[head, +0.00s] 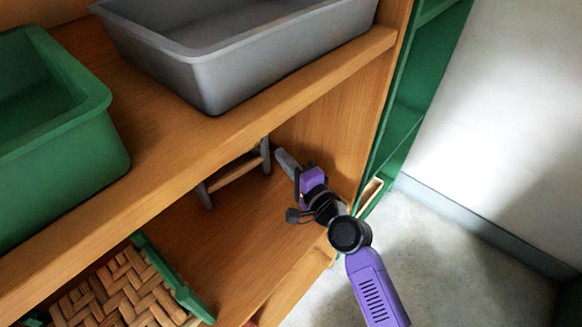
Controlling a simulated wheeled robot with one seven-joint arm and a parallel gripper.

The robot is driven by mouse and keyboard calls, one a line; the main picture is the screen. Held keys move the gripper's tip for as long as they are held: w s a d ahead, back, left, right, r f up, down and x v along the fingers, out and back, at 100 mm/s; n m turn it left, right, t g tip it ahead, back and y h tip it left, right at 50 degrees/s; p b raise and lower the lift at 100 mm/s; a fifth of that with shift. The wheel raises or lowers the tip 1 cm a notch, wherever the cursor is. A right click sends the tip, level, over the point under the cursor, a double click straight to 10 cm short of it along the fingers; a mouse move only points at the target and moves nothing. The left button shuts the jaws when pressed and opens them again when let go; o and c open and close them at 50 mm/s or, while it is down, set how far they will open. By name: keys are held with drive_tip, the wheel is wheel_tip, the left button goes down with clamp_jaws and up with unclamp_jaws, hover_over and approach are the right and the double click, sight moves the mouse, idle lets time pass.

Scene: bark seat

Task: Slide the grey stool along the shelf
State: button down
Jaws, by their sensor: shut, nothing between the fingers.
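The grey stool (265,156) is on the lower wooden shelf (255,220), under the upper board. I see grey legs and a light wooden bar between them; its upper part is hidden by the upper board. My gripper (284,160) reaches in from the right, with its purple and black wrist behind it. It is shut and empty, with its grey tip just right of the stool's right leg. I cannot tell whether the tip touches the leg.
A grey bin (215,68) and a green bin (70,140) stand on the upper board, which overhangs the stool. A green-edged woven basket (115,292) is at lower left. A wooden side wall (340,118) closes the shelf at right. The lower shelf is bare between basket and gripper.

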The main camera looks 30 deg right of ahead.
drive_tip(key=shift+w, duration=1.6)
drive_tip(key=shift+s+a+r+p, duration=0.1)
drive_tip(key=shift+s+a+p, duration=0.1)
drive_tip(key=shift+a+p, duration=0.2)
drive_tip(key=shift+s+a+p, duration=0.15)
drive_tip(key=shift+a+p, duration=0.1)
drive_tip(key=shift+a, duration=0.25)
drive_tip(key=shift+s, duration=0.1)
